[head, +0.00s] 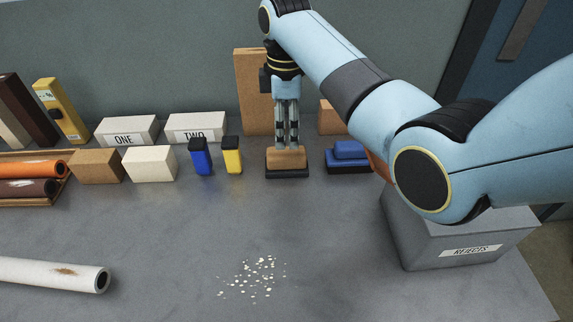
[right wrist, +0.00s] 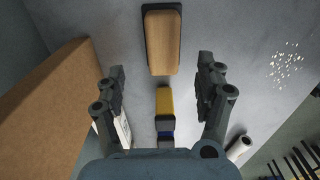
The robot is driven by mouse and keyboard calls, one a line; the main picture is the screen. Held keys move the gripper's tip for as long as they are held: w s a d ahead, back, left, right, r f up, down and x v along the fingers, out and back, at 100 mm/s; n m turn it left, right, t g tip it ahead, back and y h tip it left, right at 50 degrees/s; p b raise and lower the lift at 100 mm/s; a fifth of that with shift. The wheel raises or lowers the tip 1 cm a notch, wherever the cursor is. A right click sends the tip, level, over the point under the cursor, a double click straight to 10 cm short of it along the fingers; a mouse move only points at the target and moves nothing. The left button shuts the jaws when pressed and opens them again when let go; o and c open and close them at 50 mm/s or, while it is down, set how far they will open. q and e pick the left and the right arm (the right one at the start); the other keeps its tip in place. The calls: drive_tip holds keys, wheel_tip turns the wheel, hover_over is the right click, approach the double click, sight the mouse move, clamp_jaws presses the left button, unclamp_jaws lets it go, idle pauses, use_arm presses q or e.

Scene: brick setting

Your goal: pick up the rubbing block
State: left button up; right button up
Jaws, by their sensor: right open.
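The rubbing block appears to be the tan block on a dark base (head: 287,158), flat on the grey bench. It also shows in the right wrist view (right wrist: 162,42), top centre, lying lengthwise. My right gripper (head: 288,138) points down over it in the head view, its fingers seeming just above or at its top; contact cannot be told. In the right wrist view my right gripper (right wrist: 162,78) is open, its two fingers well apart with nothing between the tips. The block lies ahead of the tips there. My left gripper is not in view.
A blue stepped block (head: 349,155) sits right of the rubbing block. Yellow (head: 232,158) and blue (head: 201,160) small items stand left. A brown upright board (head: 252,90) is behind. A grey REJECTS box (head: 470,240) is at right. Pale crumbs (head: 255,278) lie in front.

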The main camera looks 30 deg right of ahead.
sight(286, 151)
drive_tip(key=f, duration=0.7)
drive_tip(key=shift+s+f, duration=0.2)
drive_tip(key=shift+f, duration=0.2)
clamp_jaws()
